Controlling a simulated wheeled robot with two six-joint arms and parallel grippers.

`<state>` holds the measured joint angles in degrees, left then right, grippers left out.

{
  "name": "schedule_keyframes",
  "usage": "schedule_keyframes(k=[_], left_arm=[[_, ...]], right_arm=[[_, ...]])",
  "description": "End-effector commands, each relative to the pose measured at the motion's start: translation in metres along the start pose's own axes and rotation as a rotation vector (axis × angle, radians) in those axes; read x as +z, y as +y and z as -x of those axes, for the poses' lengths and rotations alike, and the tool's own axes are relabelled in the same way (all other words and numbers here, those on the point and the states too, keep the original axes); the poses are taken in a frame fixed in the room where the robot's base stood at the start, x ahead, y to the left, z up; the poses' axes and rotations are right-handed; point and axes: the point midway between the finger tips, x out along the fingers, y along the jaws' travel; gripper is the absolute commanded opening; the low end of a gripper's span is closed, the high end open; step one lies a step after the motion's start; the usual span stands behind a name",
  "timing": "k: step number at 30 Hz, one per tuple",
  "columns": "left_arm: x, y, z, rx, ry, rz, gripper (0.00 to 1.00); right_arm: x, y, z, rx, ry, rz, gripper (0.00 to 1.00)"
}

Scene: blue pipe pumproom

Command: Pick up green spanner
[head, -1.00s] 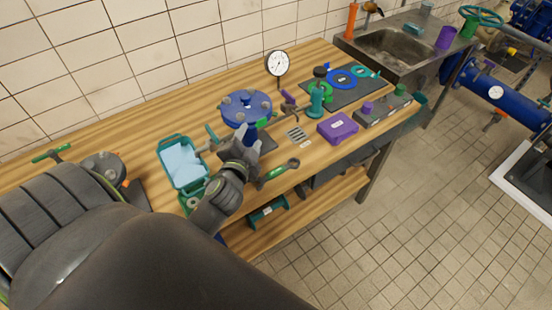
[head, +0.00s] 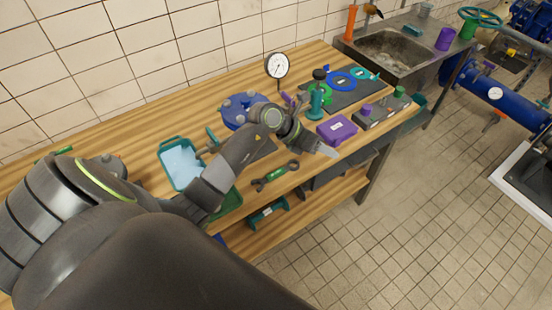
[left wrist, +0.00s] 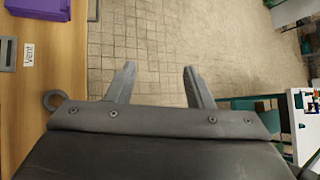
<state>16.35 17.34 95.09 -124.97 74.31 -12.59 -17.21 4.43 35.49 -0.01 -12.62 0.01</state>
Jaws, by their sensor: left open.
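The green spanner (head: 275,175) lies flat near the front edge of the wooden bench, with a green handle and grey ends. In the left wrist view a grey ring end, probably the spanner's (left wrist: 55,100), shows at the left, partly hidden by the gripper body. My left gripper (head: 318,145) is open and empty, up and to the right of the spanner in the head view, near the purple box. In the left wrist view its two fingers (left wrist: 157,78) stand apart with the tiled floor behind them. My right gripper is not in view.
A purple box (head: 337,129) sits right of the gripper. A blue flanged part (head: 240,108), a pressure gauge (head: 277,67) and a teal bottle-like part (head: 315,104) stand behind. A teal tray (head: 163,146) is left. Tiled floor (head: 420,220) lies beyond the front edge.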

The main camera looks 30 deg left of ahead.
Motion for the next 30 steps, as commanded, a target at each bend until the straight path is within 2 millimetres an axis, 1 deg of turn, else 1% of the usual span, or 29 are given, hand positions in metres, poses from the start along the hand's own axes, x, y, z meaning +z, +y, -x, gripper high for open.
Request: schedule_keyframes(k=[1,4,7,9,12,15,17,20,23,30], left_arm=[[-0.003,0.012,0.003,0.054,0.088,-0.034,0.47],[-0.015,0.037,0.015,0.170,0.282,-0.076,0.47],[-0.024,0.060,0.035,0.280,0.457,-0.088,0.47],[-0.028,0.071,0.050,0.345,0.559,-0.082,0.47],[-0.031,0.082,0.070,0.417,0.668,-0.063,0.47],[-0.033,0.086,0.082,0.458,0.731,-0.046,0.47],[-0.034,0.088,0.085,0.470,0.751,-0.040,0.47],[-0.037,0.090,0.084,0.476,0.760,-0.037,0.47],[-0.042,0.093,0.079,0.475,0.759,-0.037,0.47],[-0.060,0.105,0.062,0.474,0.758,-0.038,0.47]], right_arm=[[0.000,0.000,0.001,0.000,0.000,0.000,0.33],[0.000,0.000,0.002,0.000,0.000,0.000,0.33],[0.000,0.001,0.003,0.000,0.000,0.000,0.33],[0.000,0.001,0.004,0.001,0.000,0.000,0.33],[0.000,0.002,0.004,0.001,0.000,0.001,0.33],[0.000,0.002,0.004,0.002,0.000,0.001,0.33],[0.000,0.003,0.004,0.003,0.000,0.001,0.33],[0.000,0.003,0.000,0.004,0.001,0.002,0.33],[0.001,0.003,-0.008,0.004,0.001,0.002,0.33],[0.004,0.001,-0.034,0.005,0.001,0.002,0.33]])
